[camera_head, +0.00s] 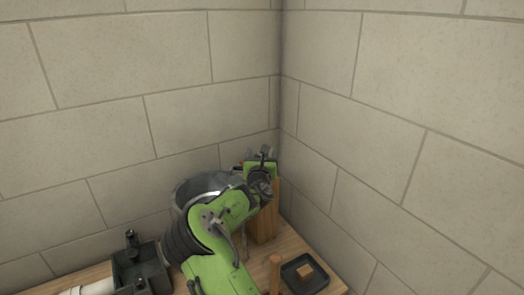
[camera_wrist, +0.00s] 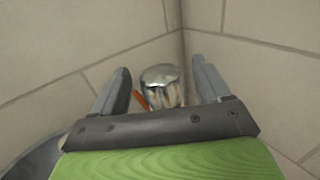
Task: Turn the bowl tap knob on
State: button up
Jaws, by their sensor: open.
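A shiny chrome knob (camera_wrist: 161,80) shows in the wrist view, between and a little beyond the two fingers of my gripper (camera_wrist: 161,68). The fingers are open, with a gap on each side of the knob, and I see no contact. In the head view my gripper (camera_head: 262,155) is near the wall corner, and I cannot make out the knob there. A round metal bowl (camera_head: 186,191) stands behind my green arm, which hides part of it. A dark curved rim, seemingly the bowl (camera_wrist: 27,162), shows at the lower left of the wrist view.
Two tiled walls meet at a corner close to my gripper. A thin orange piece (camera_wrist: 141,101) lies left of the knob. On the wooden worktop (camera_head: 329,279) are a wooden block (camera_head: 264,222), a dark tray (camera_head: 293,284) with a small block (camera_head: 305,272), and a black fitting (camera_head: 142,268).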

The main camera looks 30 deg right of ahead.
jog(key=x, duration=0.3)
jog(key=shift+w+d, duration=0.15)
jog(key=c, duration=0.9)
jog(key=shift+c, duration=0.2)
